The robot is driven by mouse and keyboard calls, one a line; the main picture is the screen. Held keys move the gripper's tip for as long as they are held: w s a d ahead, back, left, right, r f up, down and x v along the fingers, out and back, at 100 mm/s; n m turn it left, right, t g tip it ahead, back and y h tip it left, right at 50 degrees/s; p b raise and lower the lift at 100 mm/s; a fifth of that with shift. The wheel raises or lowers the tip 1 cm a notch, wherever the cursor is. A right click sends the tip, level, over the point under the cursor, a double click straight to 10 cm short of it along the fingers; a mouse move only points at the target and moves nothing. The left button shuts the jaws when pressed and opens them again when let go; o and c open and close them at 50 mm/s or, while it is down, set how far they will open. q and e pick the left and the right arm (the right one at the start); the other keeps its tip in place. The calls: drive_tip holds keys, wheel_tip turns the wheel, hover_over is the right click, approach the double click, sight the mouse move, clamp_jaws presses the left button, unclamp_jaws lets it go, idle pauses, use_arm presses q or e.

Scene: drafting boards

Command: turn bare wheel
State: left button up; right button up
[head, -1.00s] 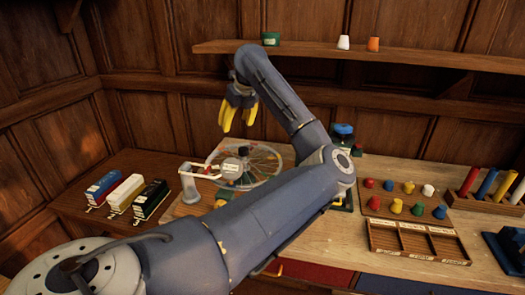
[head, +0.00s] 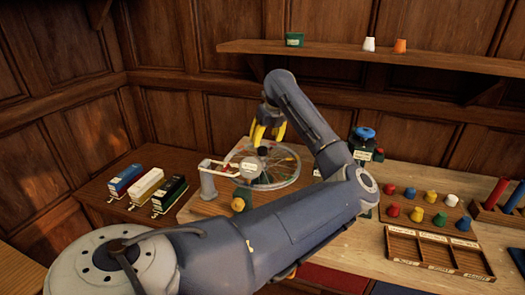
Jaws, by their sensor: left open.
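My left gripper (head: 266,138) has yellow fingers, points down and is open. It is at the wheel's far side, close behind the knob; I cannot tell whether it touches anything. My left arm hides the near part of the board. My right gripper is not in view.
A peg board (head: 428,218) with coloured pegs and an empty divided tray (head: 437,261) are at the right. A dark blue-topped device (head: 363,142) stands behind my arm. A shelf (head: 350,54) runs above.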

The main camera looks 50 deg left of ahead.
sight(263, 148)
use_arm(q)
drive_tip(key=x, duration=0.7)
drive_tip(key=shift+a+f, duration=0.1)
clamp_jaws()
idle(0.5)
